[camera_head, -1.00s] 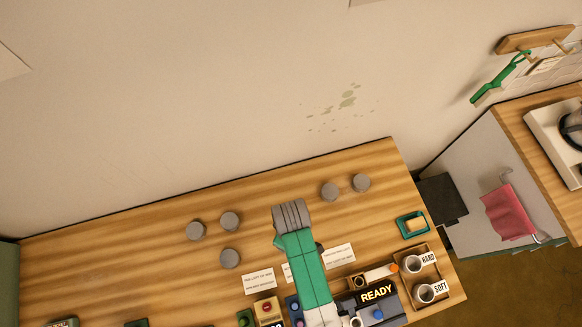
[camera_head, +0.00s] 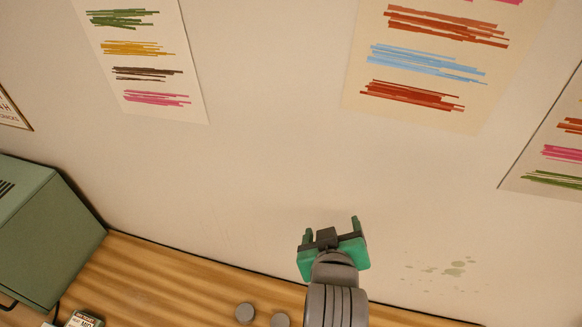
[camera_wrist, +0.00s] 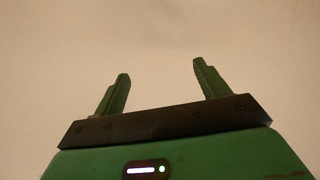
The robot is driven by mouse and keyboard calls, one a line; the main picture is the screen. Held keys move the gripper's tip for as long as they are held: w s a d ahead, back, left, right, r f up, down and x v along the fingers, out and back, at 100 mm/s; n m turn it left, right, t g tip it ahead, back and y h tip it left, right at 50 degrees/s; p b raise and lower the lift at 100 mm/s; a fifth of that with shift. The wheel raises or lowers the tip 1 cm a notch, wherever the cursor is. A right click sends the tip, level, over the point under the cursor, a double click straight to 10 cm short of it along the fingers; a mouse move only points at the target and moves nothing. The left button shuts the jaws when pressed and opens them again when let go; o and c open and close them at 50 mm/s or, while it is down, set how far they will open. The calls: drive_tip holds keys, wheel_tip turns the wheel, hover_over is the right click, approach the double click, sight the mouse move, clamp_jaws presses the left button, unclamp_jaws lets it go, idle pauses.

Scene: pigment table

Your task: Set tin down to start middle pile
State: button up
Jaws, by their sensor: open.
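My gripper (camera_head: 332,228) is raised in front of the wall, with its two green fingers spread apart and pointing up. In the wrist view my gripper (camera_wrist: 160,85) is open, with nothing between its fingers. One grey round tin (camera_head: 245,313) stands on the wooden table near the bottom of the head view. A second grey tin (camera_head: 280,320) is close to its right, partly cut off by the frame edge. My gripper is above and to the right of both tins, apart from them. Any other tins are out of view or hidden by my arm.
A green cabinet (camera_head: 45,235) stands on the left of the table (camera_head: 150,275). A small labelled box (camera_head: 84,320) is at the bottom left. The wall (camera_head: 240,160) behind carries sheets of coloured strokes (camera_head: 140,60) and a greenish stain (camera_head: 455,268).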

drive_tip(key=s+a+r+m+t, duration=0.1)
drive_tip(key=a+r+t, duration=0.15)
drive_tip(key=r, duration=0.75)
drive_tip(key=s+a+r+t, duration=0.15)
drive_tip(key=r+t, duration=0.25)
drive_tip(key=r, duration=0.7)
drive_tip(key=s+a+r+m+t, duration=0.1)
drive_tip(key=s+a+r+t, duration=0.1)
drive_tip(key=s+r, duration=0.3)
drive_tip(key=s+a+r+m+t+y, duration=0.1)
drive_tip(key=s+r+t, duration=0.3)
drive_tip(key=r, duration=0.8)
drive_tip(key=shift+s+a+y, duration=0.3)
drive_tip(key=shift+s+a, duration=0.15)
drive_tip(key=shift+a, duration=0.2)
